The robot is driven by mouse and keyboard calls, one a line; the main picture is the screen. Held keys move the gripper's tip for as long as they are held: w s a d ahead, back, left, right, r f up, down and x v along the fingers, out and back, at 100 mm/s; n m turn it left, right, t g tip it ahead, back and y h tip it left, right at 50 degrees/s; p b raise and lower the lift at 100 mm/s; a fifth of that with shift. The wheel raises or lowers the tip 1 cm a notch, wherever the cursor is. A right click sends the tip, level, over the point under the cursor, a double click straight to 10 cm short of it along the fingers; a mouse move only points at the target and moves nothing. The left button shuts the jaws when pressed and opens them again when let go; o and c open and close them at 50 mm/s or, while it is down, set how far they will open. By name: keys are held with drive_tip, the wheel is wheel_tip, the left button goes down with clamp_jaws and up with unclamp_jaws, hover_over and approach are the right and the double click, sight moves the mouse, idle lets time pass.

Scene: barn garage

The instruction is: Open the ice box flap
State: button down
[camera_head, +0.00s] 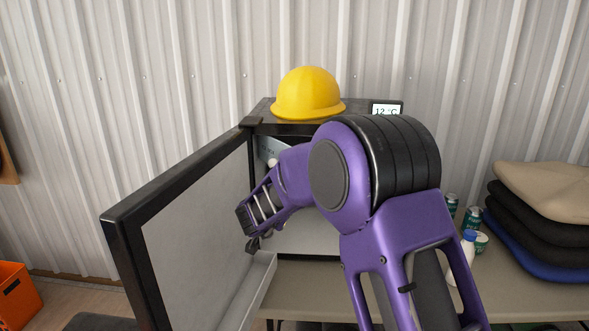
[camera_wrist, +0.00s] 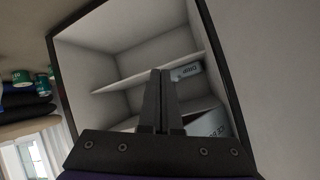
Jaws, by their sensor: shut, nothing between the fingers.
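The small fridge stands open, its door (camera_head: 190,240) swung out to the left in the head view. A pale bluish panel that looks like the ice box flap (camera_head: 270,148) shows high in the opening, partly behind my arm. In the wrist view, which is upside down, the flap (camera_wrist: 208,124) is low right, partly behind my gripper; how far it stands open is unclear. My gripper (camera_wrist: 160,72) is shut and empty, pointing into the fridge. In the head view its fingers (camera_head: 252,243) are between door and opening; contact with the flap cannot be told.
A shelf (camera_wrist: 125,82) and a panel marked "DRIP" (camera_wrist: 187,72) are inside the fridge. A yellow hard hat (camera_head: 308,93) and a temperature display (camera_head: 386,110) are on top. Cushions (camera_head: 540,230), cans and a white bottle (camera_head: 468,245) stand on the bench at right.

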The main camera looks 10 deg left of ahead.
drive_tip(key=w+d+f+m+g+y+b, duration=0.1)
drive_tip(key=w+d+f+g+y, duration=0.15)
drive_tip(key=w+d+y, duration=0.35)
drive_tip(key=s+d+r+t+y+b, duration=0.1)
drive_tip(key=d+r+y, duration=0.9)
drive_tip(key=r, duration=0.4)
drive_tip(key=w+a, duration=0.2)
drive_tip(key=a, duration=0.9)
drive_tip(key=shift+w+a+p, duration=0.3)
drive_tip(key=shift+b, duration=0.3)
